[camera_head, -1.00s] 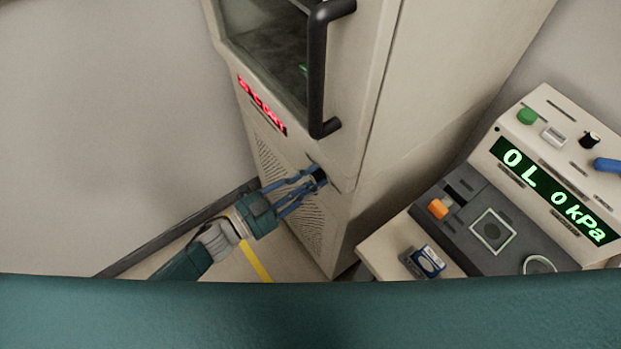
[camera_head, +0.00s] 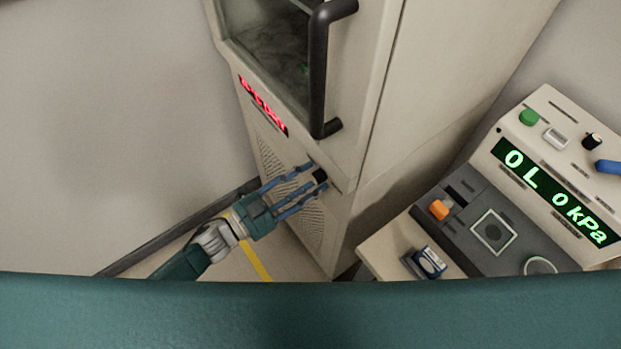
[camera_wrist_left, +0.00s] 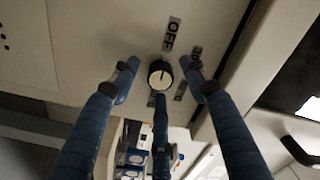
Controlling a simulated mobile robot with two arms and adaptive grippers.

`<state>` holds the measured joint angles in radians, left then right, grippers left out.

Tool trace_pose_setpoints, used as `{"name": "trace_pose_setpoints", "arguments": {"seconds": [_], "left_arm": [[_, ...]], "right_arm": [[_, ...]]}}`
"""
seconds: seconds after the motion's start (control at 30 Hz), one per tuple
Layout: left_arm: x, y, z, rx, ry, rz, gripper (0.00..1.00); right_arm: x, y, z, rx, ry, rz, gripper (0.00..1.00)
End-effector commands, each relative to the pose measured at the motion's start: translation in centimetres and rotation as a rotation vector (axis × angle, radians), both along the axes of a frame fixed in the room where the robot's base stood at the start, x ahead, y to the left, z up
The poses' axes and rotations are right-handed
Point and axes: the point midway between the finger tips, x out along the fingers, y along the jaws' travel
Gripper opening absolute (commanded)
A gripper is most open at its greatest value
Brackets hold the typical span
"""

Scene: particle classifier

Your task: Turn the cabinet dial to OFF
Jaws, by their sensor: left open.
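The cabinet dial (camera_head: 319,175) is a small black knob low on the front of the beige cabinet (camera_head: 365,215). In the left wrist view the dial (camera_wrist_left: 160,77) has a pale face with a dark line pointing up toward the OFF label (camera_wrist_left: 172,36).
A black handle (camera_head: 318,75) and a red display (camera_head: 263,105) are above the dial on the cabinet. To the right a control console (camera_head: 555,180) reads "0L 0kPa". A small blue-and-white box (camera_head: 429,262) stands near it. Floor at left is clear.

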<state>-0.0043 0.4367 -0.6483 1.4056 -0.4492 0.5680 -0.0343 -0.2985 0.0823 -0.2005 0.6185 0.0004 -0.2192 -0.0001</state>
Motion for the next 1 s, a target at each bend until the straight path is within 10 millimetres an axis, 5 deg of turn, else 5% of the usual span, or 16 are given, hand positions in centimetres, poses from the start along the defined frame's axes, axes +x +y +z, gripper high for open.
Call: {"name": "trace_pose_setpoints", "arguments": {"seconds": [0.5, 1.0], "left_arm": [[-5.6, 8.1, -0.1, 0.003, 0.003, 0.003, 0.45], [-6.4, 9.3, 0.0, 0.001, 0.001, 0.003, 0.45]], "right_arm": [[-0.1, 0.2, 0.0, 0.002, 0.0, -0.001, 0.0], [-0.1, 0.2, 0.0, 0.002, 0.0, -0.001, 0.0]]}}
